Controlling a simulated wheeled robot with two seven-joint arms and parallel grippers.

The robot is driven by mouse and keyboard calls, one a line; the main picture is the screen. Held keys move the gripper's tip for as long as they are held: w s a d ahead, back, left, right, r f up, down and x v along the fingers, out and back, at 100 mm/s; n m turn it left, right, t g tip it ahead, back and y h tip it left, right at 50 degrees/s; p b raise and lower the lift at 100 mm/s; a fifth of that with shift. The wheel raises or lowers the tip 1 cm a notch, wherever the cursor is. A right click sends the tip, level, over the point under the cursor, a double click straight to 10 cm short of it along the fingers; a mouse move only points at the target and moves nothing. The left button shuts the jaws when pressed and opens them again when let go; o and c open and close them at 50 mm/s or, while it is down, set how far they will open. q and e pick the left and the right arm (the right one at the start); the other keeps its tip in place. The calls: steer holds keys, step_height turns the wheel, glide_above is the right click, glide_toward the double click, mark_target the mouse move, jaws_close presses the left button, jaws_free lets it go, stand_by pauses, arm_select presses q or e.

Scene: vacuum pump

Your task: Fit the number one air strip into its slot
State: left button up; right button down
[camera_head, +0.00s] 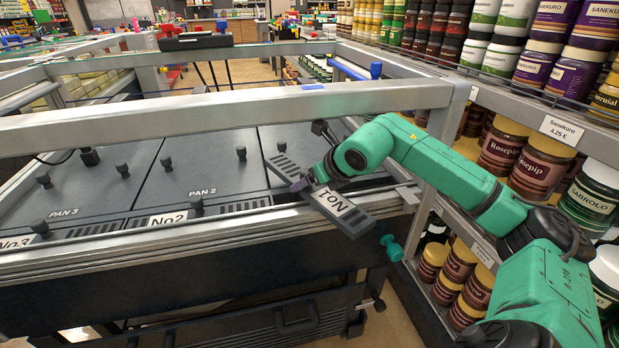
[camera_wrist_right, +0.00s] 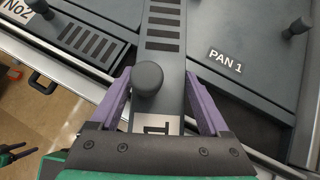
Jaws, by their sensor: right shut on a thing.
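The number one air strip (camera_head: 342,208) is a dark grey bar with vent slits and a white label that reads upside down. In the head view it lies diagonally across the machine's front rail, its labelled end overhanging the edge. My right gripper (camera_head: 312,184) is shut on the strip. In the right wrist view the two purple fingers (camera_wrist_right: 158,80) flank the strip (camera_wrist_right: 165,20) by its round knob (camera_wrist_right: 147,79). The strip and gripper hide most of its slot, and I cannot tell whether the strip touches the rail.
The No2 strip (camera_head: 170,219) lies in the front row to the left, with No3 beyond it. The PAN 2 lid (camera_head: 205,165) lies behind. A metal frame bar (camera_head: 220,112) crosses above the pans. Shelves of jars (camera_head: 540,165) stand close on the right.

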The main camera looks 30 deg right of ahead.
steer(key=shift+w+f, duration=0.35)
steer(key=shift+f, duration=0.1)
arm_select(q)
steer(key=shift+w+d+r+b, duration=0.15)
steer(key=shift+w+r+b, duration=0.15)
steer(key=shift+w+r, duration=0.2)
arm_select(e)
steer(key=shift+s, duration=0.1)
